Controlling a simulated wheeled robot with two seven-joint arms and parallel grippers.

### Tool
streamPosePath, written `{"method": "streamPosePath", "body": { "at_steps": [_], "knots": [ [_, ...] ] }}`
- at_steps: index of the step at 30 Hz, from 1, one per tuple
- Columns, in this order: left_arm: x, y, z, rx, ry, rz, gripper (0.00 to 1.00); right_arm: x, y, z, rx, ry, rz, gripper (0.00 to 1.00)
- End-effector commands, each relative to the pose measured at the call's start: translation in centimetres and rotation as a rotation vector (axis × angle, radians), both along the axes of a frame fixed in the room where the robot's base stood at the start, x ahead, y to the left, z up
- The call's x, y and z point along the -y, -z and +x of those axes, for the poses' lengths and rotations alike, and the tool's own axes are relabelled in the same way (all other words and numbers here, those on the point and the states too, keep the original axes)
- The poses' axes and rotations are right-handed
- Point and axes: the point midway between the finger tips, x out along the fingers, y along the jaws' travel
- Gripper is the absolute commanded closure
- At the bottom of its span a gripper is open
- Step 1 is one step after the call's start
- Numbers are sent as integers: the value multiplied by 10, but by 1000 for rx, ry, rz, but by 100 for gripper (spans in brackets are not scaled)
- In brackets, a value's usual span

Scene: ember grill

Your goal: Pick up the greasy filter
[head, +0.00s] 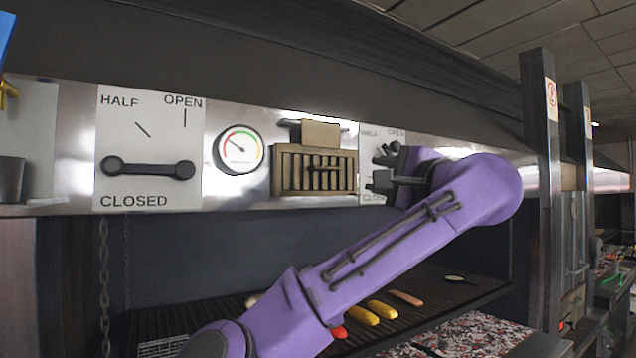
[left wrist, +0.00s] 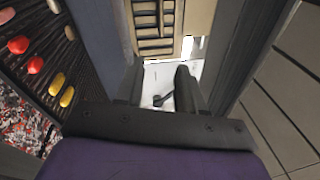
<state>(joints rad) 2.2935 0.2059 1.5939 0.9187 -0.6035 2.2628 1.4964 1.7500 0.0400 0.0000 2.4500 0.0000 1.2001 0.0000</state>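The greasy filter (head: 289,172) is a brownish slatted panel on the steel hood front, right of the round gauge. A tan plate (head: 320,135) sits at its top and a small dark piece crosses its middle. In the left wrist view the filter's slats (left wrist: 153,30) show at the top, ahead of the fingers. My right gripper is not in view.
A damper panel (head: 147,120) with a dark lever is at left. A second panel (head: 369,135) is partly hidden behind my left gripper. The round gauge (head: 238,150) is close to the filter's left. Below, a grill (head: 440,290) carries sausages and vegetables. A dark post (head: 541,180) stands right.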

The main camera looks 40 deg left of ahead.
Motion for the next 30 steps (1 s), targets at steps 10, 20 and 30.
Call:
{"method": "streamPosePath", "body": {
  "at_steps": [10, 20, 30],
  "knots": [
    [-76, -26, -1, 144, -27, -224, 62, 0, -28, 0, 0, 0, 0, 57],
    [-121, -28, 18, 141, -26, -221, 62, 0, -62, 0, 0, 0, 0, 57],
    [-132, -22, 24, 145, -24, -219, 62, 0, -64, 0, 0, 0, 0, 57]
  ]
}}
